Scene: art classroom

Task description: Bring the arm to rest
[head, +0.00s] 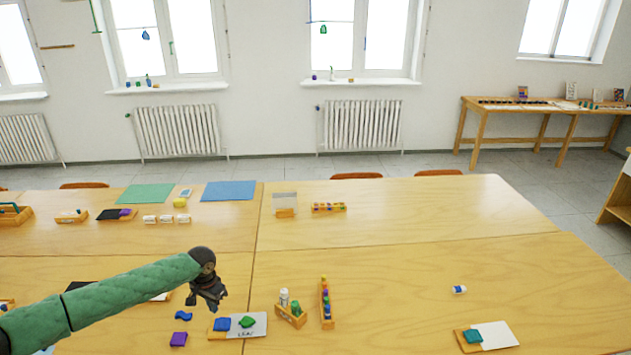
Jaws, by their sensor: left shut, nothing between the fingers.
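My left arm, in a green sleeve, reaches in from the lower left of the head view. My left gripper (208,297) is dark, shut and empty. It hangs above the table, over or near a card tray with a blue and a green piece (258,330). Whether it touches anything beneath is hard to tell, but it appears apart from the pieces. My right gripper is not in view.
The right middle of the table is mostly clear.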

